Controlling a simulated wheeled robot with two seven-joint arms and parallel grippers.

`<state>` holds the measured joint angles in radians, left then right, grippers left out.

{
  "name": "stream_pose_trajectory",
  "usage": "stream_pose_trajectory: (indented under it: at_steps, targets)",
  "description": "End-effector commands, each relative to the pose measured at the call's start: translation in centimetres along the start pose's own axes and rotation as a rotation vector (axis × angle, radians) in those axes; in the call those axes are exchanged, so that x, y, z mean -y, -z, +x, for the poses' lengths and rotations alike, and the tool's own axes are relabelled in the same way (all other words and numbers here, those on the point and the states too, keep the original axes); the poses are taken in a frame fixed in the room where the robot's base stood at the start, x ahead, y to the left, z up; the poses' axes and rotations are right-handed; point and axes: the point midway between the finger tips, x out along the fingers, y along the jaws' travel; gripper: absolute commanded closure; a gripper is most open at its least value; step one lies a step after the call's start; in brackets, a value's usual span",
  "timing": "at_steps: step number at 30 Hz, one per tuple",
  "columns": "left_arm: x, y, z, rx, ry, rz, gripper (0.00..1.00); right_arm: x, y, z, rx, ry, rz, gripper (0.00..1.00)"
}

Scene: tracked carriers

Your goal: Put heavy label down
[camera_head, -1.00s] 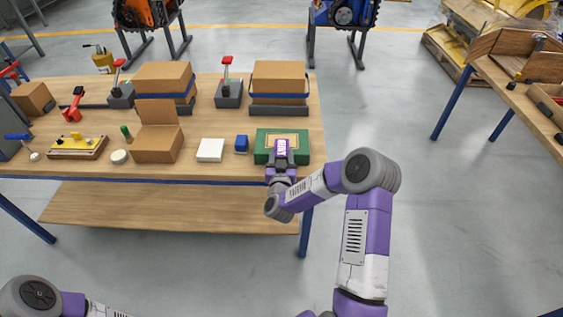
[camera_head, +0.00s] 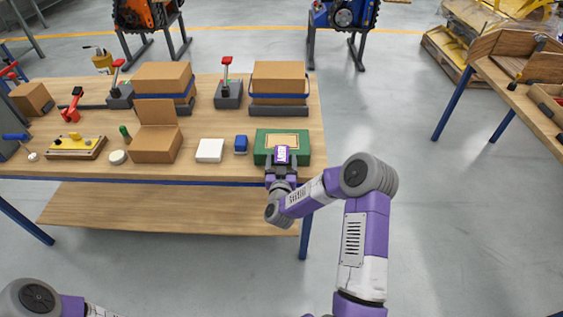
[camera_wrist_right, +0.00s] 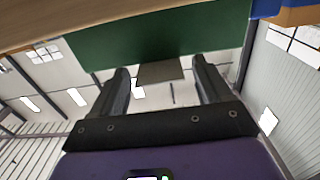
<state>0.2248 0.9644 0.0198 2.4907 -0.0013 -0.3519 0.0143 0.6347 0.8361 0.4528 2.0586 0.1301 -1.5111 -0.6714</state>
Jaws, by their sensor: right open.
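A green box or case (camera_head: 265,138) with a tan framed top lies at the front right corner of the workbench. My right gripper (camera_head: 282,152) is at its front edge. In the right wrist view my right gripper (camera_wrist_right: 163,80) is open, its two dark fingers apart and pointing at the green side (camera_wrist_right: 150,40). A small grey-brown rectangular piece (camera_wrist_right: 160,71) shows between the fingertips, against the green edge; I cannot tell if it is a label or what it rests on. My left arm shows only at the bottom left; its gripper is out of view.
On the workbench (camera_head: 225,172) stand a small blue item (camera_head: 241,145), a white block (camera_head: 210,150), an open cardboard box (camera_head: 155,151) and closed boxes on dark bases behind. Another table (camera_head: 520,95) stands at the right. The floor between is clear.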

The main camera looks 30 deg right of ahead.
Motion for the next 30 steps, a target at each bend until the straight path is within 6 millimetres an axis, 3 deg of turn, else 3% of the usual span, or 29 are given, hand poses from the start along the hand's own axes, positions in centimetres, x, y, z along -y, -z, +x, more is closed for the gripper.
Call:
stream_pose_trajectory:
  at_steps: [6,21,27,30]
  targets:
    - [-0.3,0.0,-0.8,0.000,0.000,0.000,0.57,0.0,0.8,0.0,0.000,0.000,0.002,0.23]
    - [-0.6,-0.1,-1.6,0.000,0.000,0.000,0.57,0.1,0.5,-10.1,0.003,0.004,-0.001,0.23]
    - [-0.6,-0.1,-1.7,0.000,0.000,0.000,0.57,0.2,0.3,-11.8,0.008,0.007,0.002,0.23]
    - [-0.6,-0.1,-1.7,0.000,0.000,0.000,0.57,1.1,-0.9,-12.3,0.061,0.052,0.015,0.23]
